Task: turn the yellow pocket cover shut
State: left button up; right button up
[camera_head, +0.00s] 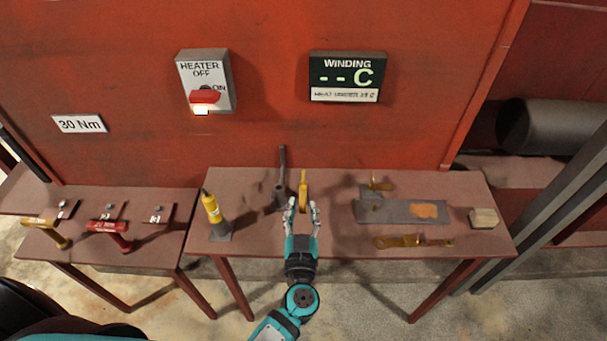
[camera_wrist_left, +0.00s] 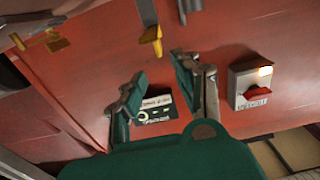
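A narrow yellow piece (camera_head: 303,188) stands upright at the back of the middle table, beside a grey post (camera_head: 283,178). It also shows in the left wrist view (camera_wrist_left: 152,38), which is upside down. I cannot tell for certain whether it is the pocket cover; other yellow parts are a small piece (camera_head: 380,184) on a grey bracket and a flat bar (camera_head: 412,241). My left gripper (camera_head: 302,206) is open, its fingers apart with nothing held. It points at the upright yellow piece; contact is unclear. It also shows in the left wrist view (camera_wrist_left: 158,80). My right gripper is out of view.
A yellow cylinder (camera_head: 212,208) stands left of my left gripper. A grey plate (camera_head: 390,211) and a small block (camera_head: 484,218) lie to the right. The red wall behind carries a heater switch (camera_head: 205,82) and a winding display (camera_head: 347,77). A side table holds red and yellow-handled tools.

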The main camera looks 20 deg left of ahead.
aim_at(303, 185)
pick_arm(q)
jog(key=x, duration=1)
jog(key=shift+w+a+f, duration=0.1)
jog(key=shift+w, duration=0.2)
grip_shut()
